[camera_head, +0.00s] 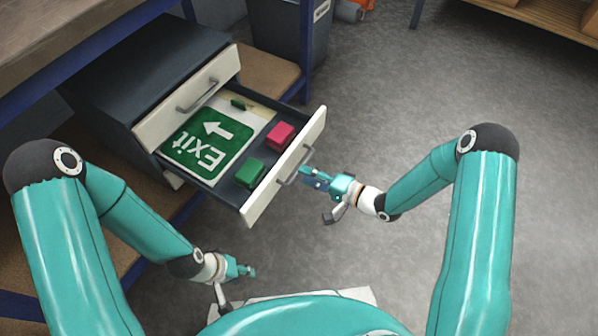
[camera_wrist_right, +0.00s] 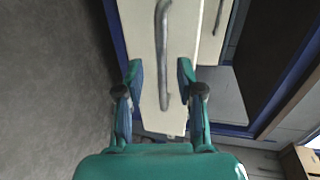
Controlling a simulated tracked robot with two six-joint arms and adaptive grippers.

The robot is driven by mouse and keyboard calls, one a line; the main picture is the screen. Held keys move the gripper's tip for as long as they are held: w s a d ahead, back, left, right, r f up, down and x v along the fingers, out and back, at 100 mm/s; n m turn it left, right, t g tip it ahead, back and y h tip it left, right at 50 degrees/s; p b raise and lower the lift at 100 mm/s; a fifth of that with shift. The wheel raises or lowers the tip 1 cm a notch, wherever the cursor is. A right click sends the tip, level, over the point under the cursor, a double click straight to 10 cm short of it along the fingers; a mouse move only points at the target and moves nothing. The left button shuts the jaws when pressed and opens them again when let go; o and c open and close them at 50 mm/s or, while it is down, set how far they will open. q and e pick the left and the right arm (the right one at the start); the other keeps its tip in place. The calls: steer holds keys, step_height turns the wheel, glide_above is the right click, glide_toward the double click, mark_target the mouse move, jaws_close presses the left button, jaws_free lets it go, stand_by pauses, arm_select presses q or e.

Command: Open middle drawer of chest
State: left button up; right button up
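The chest (camera_head: 150,70) is dark with cream drawer fronts and stands on a shelf at the left. Its middle drawer (camera_head: 286,165) is pulled well out. Inside lie a green Exit sign (camera_head: 208,143), a red block (camera_head: 280,135), a green block (camera_head: 250,173) and a small green piece (camera_head: 238,104). The drawer above it (camera_head: 188,100) looks shut. My right gripper (camera_head: 306,174) is at the open drawer's handle (camera_head: 291,172). In the right wrist view its fingers (camera_wrist_right: 160,75) are apart, on either side of the grey handle (camera_wrist_right: 162,50). My left gripper (camera_head: 250,270) hangs low, away from the chest; its fingers are too small to judge.
A blue-framed shelf (camera_head: 275,72) carries the chest, with a worktop (camera_head: 70,30) above at the left. A grey bin (camera_head: 290,30) stands behind. The grey floor (camera_head: 400,90) to the right of the drawer is clear. A wooden shelf (camera_head: 545,18) is at the far right.

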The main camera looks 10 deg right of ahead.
steer(key=v, duration=0.8)
steer(key=shift+s+d, duration=0.2)
steer(key=s+a+f+g+h, duration=0.1)
steer(key=a+f+g+h, duration=0.1)
steer(key=a, duration=0.5)
steer(key=s+d+f+n+g+h, duration=0.2)
steer(key=s+f+n+g+h, duration=0.15)
steer(key=s, duration=0.45)
steer(key=s+d+f+n+g+h, duration=0.25)
steer(key=s+f+g, duration=0.2)
steer(key=s, duration=0.35)
step_height(320, 180, up, 32)
steer(key=t+p, duration=0.1)
steer(key=p, duration=3.2)
